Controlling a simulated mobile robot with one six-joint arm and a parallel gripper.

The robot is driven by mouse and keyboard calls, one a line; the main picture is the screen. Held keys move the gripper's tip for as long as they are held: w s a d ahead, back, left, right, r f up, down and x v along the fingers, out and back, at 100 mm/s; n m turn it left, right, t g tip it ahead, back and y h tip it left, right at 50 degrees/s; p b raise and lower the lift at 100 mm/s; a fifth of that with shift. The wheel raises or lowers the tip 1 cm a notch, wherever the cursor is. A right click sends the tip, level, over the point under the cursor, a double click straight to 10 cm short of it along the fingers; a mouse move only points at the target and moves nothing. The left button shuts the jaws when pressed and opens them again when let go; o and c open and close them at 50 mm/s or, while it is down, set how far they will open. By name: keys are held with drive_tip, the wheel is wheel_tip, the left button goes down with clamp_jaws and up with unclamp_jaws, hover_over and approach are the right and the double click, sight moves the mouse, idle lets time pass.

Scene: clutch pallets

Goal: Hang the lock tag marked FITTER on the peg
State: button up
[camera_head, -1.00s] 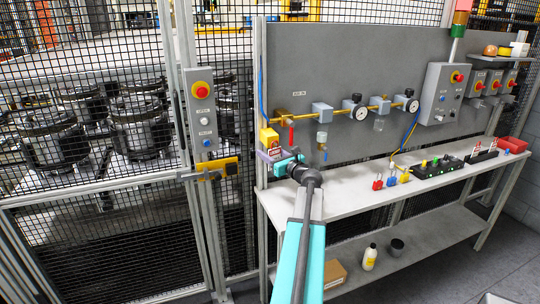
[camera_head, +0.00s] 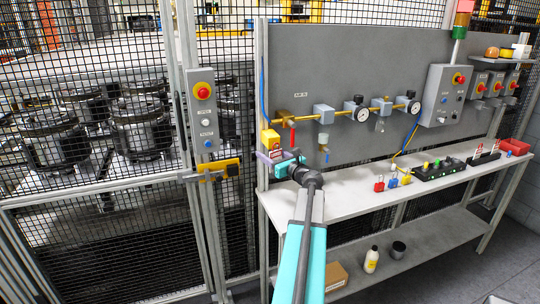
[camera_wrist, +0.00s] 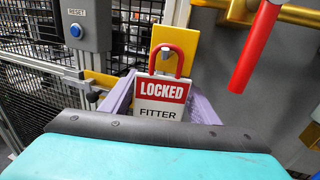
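The lock tag (camera_wrist: 161,96) is a white and red plate reading LOCKED and FITTER, with a red shackle. It is upright before a yellow plate (camera_wrist: 196,41) in the wrist view. The shackle loops around a grey peg (camera_wrist: 166,53) on that plate, as seen from here; contact cannot be told. My gripper (camera_wrist: 160,105) has lavender fingers at the tag's left and right edges, with no clear gap, so it looks shut on the tag. The tag's lower part is hidden behind my gripper body. The head view shows the tag (camera_head: 276,148) small, beside my gripper (camera_head: 272,156).
A red handle (camera_wrist: 256,46) hangs close at the right, under brass pipework. A grey button box (camera_wrist: 77,25) and mesh fence stand at the left. The bench (camera_head: 350,188) holds several small padlocks and a black rack (camera_head: 438,170) to the right.

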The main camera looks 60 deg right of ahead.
drive_tip(key=shift+o, duration=1.1)
drive_tip(key=b+v, duration=0.4)
drive_tip(key=v, duration=0.9)
drive_tip(key=shift+s+a, duration=0.2)
drive_tip(key=shift+s, duration=0.2)
